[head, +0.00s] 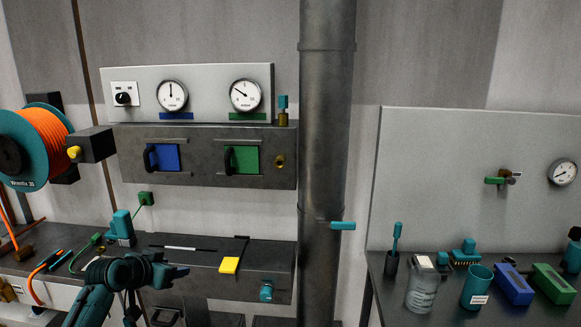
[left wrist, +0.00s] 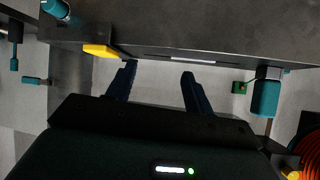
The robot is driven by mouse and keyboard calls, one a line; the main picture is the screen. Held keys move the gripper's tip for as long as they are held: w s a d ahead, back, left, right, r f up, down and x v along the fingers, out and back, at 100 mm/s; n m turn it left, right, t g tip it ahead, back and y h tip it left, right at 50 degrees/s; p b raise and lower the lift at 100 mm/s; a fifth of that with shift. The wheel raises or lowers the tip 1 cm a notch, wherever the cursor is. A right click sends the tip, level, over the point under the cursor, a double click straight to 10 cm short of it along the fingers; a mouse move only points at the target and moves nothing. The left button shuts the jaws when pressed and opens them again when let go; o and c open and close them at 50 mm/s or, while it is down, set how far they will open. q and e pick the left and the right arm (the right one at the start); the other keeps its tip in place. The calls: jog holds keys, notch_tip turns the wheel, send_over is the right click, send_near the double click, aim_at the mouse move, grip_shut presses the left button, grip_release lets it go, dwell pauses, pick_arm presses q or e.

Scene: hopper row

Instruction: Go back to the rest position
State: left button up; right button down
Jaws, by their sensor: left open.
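My left gripper (head: 180,271) is in the lower left of the head view, in front of the dark lower ledge. In the left wrist view my left gripper (left wrist: 157,78) shows two dark fingers spread apart with nothing between them. The dark ledge (left wrist: 225,35) lies beyond the fingertips there. My right gripper is in neither view.
A yellow block (head: 229,265) and a teal knob (head: 266,291) are on the ledge, right of my left gripper. A teal device (head: 122,226) stands behind it. A vertical pipe (head: 326,150) separates this from the right bench, which holds a jar (head: 422,290) and a teal cup (head: 476,289).

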pick_arm(q)
jog(key=w+a+r+n+t+y, duration=0.2)
jog(key=w+a+r+t+y, duration=0.1)
jog(key=a+r+t+y, duration=0.4)
jog(key=s+d+f+m+g+h, duration=0.2)
jog(key=s+d+f+g+h, duration=0.15)
jog(key=s+d+f, duration=0.7)
jog(key=s+d+f+g+h, duration=0.1)
jog(key=s+d+f, duration=0.3)
jog(key=s, duration=0.5)
jog(key=s+d+f+g+h, duration=0.1)
jog(key=s+d+f, duration=0.2)
jog(key=s, duration=0.7)
jog(key=s+d+f+n+g+h, duration=0.1)
jog(key=s+d+f, duration=0.3)
jog(key=s, duration=0.5)
notch_tip(320, 180, down, 2)
jog(key=shift+s+d+f+g+h, duration=0.2)
jog(key=shift+s+d+g+h, duration=0.15)
jog(key=shift+h, duration=0.2)
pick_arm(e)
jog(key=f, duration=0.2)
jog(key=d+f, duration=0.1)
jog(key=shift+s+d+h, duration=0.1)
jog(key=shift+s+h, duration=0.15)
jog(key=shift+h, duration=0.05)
